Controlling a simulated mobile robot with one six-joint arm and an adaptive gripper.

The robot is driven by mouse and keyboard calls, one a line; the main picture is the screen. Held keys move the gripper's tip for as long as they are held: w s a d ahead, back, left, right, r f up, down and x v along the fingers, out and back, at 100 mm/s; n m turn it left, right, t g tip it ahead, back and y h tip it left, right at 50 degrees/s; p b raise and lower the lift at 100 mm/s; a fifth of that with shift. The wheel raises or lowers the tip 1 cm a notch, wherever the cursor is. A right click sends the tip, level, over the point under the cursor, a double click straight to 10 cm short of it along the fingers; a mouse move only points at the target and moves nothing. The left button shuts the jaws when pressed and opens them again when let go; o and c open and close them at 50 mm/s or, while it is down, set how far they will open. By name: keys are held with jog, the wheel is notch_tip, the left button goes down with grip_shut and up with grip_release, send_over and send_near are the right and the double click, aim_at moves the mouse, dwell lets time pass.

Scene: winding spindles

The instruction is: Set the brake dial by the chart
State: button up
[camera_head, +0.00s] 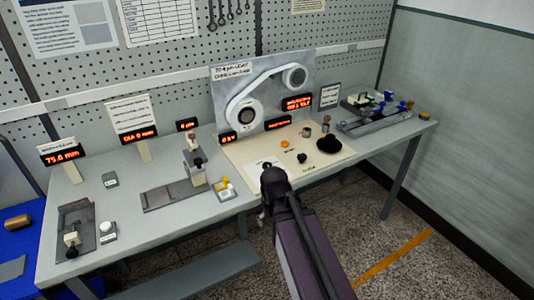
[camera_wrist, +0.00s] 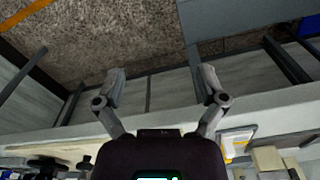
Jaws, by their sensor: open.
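My gripper (camera_wrist: 162,84) is open and empty in the wrist view, its two fingers spread wide over the floor beyond the bench edge. In the head view my gripper (camera_head: 265,208) is at the front edge of the bench, beside the cream panel (camera_head: 240,153). On that panel are a large black knob (camera_head: 328,144), a small black knob (camera_head: 302,158) and an orange button (camera_head: 284,143). I cannot tell which is the brake dial; their markings are too small to read. A white sheet (camera_head: 258,172) lies on the panel, partly hidden by my arm. A printed table (camera_head: 158,20) hangs on the pegboard.
A grey upright board (camera_head: 263,75) with a belt loop and lit red displays stands behind the panel. Slide fixtures stand left (camera_head: 76,228), centre (camera_head: 170,195) and right (camera_head: 375,122) on the grey bench (camera_head: 125,205). Open floor (camera_head: 400,215) lies in front of the bench at right.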

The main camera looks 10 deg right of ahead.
notch_tip(320, 180, up, 10)
jog(key=w+p, duration=0.2)
jog(key=p, duration=0.7)
notch_tip(320, 180, up, 8)
jog(key=f+m+p, duration=0.1)
jog(key=m+p, duration=0.6)
jog(key=m, duration=0.4)
send_over(267, 165)
jog(key=shift+r, duration=0.25)
jog(key=shift+f, duration=0.25)
notch_tip(267, 165, down, 13)
jog(key=b, duration=1.3)
jog(key=shift+f+b, duration=0.15)
jog(key=shift+b, duration=0.15)
jog(key=c, duration=1.2)
